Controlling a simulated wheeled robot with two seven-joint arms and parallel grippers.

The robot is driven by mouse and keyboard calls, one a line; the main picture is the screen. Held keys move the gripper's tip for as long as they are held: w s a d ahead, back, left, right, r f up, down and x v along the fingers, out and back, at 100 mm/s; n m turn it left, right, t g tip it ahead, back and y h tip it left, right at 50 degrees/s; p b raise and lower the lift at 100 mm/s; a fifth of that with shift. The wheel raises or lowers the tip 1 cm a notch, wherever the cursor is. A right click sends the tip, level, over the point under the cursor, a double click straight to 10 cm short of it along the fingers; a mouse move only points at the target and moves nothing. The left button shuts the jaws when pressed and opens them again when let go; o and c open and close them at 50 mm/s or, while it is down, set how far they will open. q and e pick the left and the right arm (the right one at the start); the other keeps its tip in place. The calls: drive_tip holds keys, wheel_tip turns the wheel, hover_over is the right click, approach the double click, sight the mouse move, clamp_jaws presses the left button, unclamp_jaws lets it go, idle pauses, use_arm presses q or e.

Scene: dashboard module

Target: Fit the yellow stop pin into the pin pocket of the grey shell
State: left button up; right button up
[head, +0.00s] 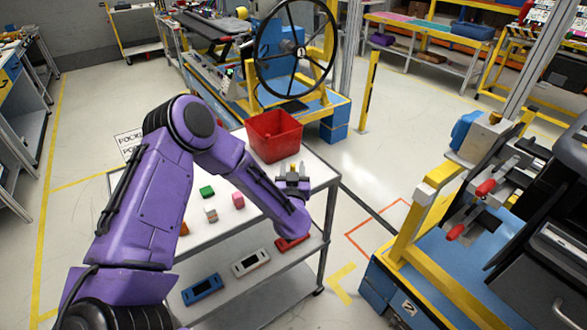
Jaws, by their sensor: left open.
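My left arm comes in from the left and reaches over the white cart's top. My left gripper (293,172) is open near the cart's right edge, in front of the red bin. A small yellow piece (293,167) shows at its fingertips. It may be the stop pin, but it is too small to tell, and I cannot tell whether the fingers touch it. A whitish-grey shell (251,263) with dark openings lies on the cart's lower shelf, between a blue one and a red one. Its pin pocket cannot be made out. My right gripper is not in view.
A red bin (274,136) stands at the cart's back right. Green (207,191), pink (238,200) and pale (211,214) blocks lie on the white cart top (190,240). A blue shell (202,289) and a red shell (291,242) lie below. A yellow-framed fixture (440,260) stands right.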

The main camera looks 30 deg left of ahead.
use_arm(q)
drive_tip(key=shift+w+a, duration=0.2)
drive_tip(key=shift+w, duration=0.1)
clamp_jaws()
drive_tip(key=shift+r, duration=0.15)
